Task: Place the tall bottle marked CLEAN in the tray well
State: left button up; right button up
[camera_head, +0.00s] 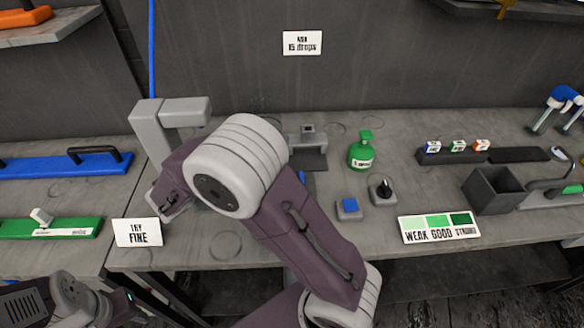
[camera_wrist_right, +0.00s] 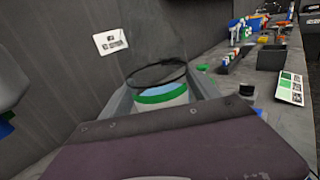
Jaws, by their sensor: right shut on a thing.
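My right gripper (camera_wrist_right: 160,96) is shut on a round white-and-green container (camera_wrist_right: 161,95) with a light blue top area and a dark ring above it. I cannot read any marking on it, so I cannot tell whether it is the bottle marked CLEAN. In the head view my right arm hides the fingertips and this container. I cannot make out the tray well. Part of my left arm shows at bottom left, its fingertips unclear.
A grey dispenser stand (camera_head: 309,146) is behind my right arm. A blue-topped block (camera_head: 349,207), a black-topped piece (camera_head: 382,191), a colour card (camera_head: 439,228) and an open grey bin (camera_head: 495,188) are to the right. A TRY FINE card (camera_head: 138,232) stands at left.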

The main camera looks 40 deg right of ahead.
jog(key=shift+a, duration=0.1)
jog(key=f, duration=0.3)
jog(key=f+b, duration=0.1)
jog(key=f, duration=0.1)
jog(key=shift+w+a+f, duration=0.15)
jog(key=shift+a+f, duration=0.05)
jog(key=shift+f, duration=0.45)
notch_tip(320, 180, down, 4)
jog(key=shift+r+b, duration=0.2)
jog(key=shift+b, duration=0.55)
jog(key=shift+f, duration=0.15)
jog(key=o, duration=1.5)
